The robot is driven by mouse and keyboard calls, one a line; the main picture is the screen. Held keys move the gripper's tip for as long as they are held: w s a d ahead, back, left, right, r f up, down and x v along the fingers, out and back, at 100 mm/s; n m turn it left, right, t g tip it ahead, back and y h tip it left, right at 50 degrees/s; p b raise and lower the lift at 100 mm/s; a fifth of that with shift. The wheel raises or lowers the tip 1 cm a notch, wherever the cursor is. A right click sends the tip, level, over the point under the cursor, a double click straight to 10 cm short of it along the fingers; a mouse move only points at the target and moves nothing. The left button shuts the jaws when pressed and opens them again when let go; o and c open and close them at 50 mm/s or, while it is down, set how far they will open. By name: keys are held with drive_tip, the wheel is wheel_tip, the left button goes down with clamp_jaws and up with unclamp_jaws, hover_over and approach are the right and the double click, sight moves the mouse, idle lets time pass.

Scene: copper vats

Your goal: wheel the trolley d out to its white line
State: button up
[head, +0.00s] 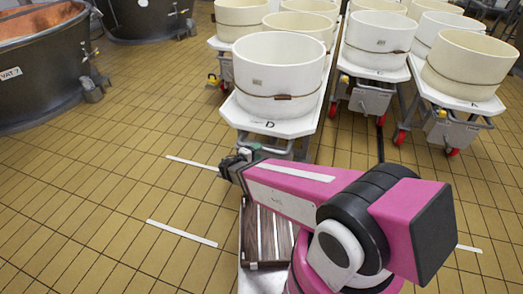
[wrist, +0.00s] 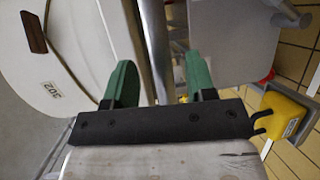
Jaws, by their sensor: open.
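Trolley d (head: 252,121), marked "D" on its pale deck edge, stands at the front of its row with a large cream tub (head: 262,70) on it. My gripper (head: 238,160) is low at the trolley's near end. In the wrist view, its two green fingers (wrist: 158,78) are open. A grey metal bar (wrist: 157,45) runs between them; contact cannot be told. One white line (head: 190,163) lies on the floor left of my gripper, another (head: 182,233) nearer me. A third short line (head: 468,248) lies to the right. Which is trolley d's is not marked.
Other trolleys with cream tubs stand close on the right (head: 464,70) and behind. A dark copper-lined vat (head: 40,75) stands at the left. A yellow part (wrist: 285,115) is beside my gripper in the wrist view. The tiled floor at left and front left is clear.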

drive_tip(key=shift+x, duration=1.8)
